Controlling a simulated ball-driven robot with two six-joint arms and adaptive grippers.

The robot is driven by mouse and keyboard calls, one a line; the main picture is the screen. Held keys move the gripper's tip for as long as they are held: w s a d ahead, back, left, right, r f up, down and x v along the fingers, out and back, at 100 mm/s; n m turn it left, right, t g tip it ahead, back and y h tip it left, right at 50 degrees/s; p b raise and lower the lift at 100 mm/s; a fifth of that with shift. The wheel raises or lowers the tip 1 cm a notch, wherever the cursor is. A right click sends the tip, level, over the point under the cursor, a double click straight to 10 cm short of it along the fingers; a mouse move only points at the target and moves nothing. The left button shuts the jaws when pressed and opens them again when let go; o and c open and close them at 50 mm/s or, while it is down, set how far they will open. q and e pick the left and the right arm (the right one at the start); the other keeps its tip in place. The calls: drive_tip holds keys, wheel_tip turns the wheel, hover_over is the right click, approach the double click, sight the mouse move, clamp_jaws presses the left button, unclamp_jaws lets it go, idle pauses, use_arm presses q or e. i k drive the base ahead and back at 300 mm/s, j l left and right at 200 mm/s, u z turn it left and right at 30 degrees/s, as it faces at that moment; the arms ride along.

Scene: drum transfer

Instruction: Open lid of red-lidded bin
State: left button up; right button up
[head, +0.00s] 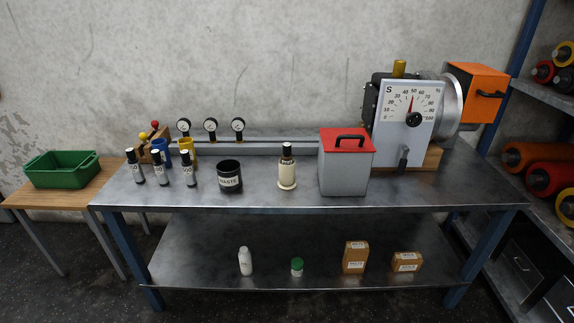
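The red-lidded bin (343,173) is a grey box standing on the right part of the metal workbench in the head view. Its red lid (346,145) lies closed on top.
A dial machine (405,115) stands close behind and right of the bin. A cream bottle (287,174) and a black waste pot (229,177) stand to its left. The bench top (260,200) is bare along its front edge. A green crate (62,174) sits far left.

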sight(334, 139)
drive_tip(key=i+j+u, duration=0.25)
drive_tip(key=i+j, duration=0.2)
drive_tip(key=j, duration=0.2)
drive_tip(key=i+j+u, duration=0.25)
drive_tip(key=i+j, duration=0.25)
